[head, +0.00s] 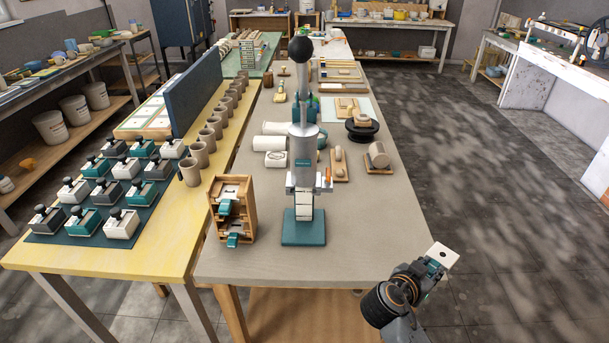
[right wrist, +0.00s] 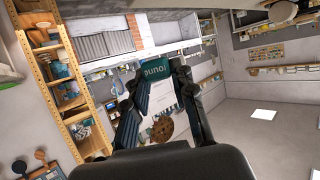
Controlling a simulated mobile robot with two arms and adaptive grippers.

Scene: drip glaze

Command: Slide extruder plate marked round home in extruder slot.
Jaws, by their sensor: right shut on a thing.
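My right gripper (head: 426,270) is at the lower right of the head view, past the table's near right corner. It is shut on a white extruder plate (head: 442,254) with a dark round hole. In the right wrist view the plate's teal label (right wrist: 153,70) reads "round", upside down, between the two fingers. The extruder (head: 307,150) stands upright near the table's front, on a teal base (head: 303,232), with a black ball on its lever. A pale bracket (head: 293,183) with an orange knob sits below its barrel; the slot opening is too small to make out. My left gripper is not in view.
A wooden rack (head: 248,209) with teal-tabbed plates stands left of the extruder. White cylinders (head: 268,143), a black turntable (head: 362,131) and wooden blocks lie behind it. A yellow table (head: 160,245) adjoins on the left.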

